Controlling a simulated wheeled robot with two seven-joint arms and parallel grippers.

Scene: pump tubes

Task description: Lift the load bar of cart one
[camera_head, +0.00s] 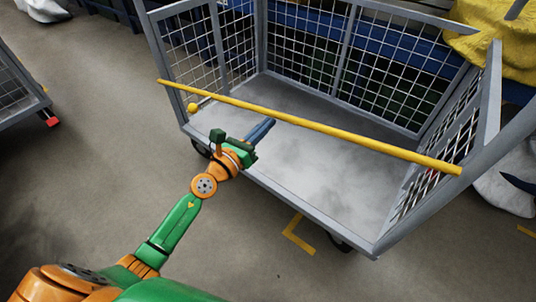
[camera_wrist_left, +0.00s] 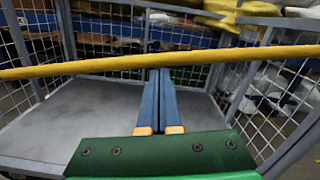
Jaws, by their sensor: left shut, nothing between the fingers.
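The cart (camera_head: 310,175) is a grey metal frame with mesh sides and an empty flat deck. A yellow load bar (camera_head: 330,129) runs across its open front, from the left post to the right side. It also crosses the left wrist view (camera_wrist_left: 220,57). My left gripper (camera_head: 269,122) is shut and empty. Its blue fingers point toward the cart's inside, close to the bar. In the left wrist view the fingertips (camera_wrist_left: 159,72) reach up to the bar's lower edge; I cannot tell whether they touch it. My right gripper is not in view.
A yellow ball-shaped knob (camera_head: 193,107) sits near the cart's left post. Another cart (camera_head: 20,90) stands at the far left. Yellow sacking (camera_head: 490,40) and a white sack (camera_head: 508,180) are at the right. The floor (camera_head: 110,130) between the carts is clear.

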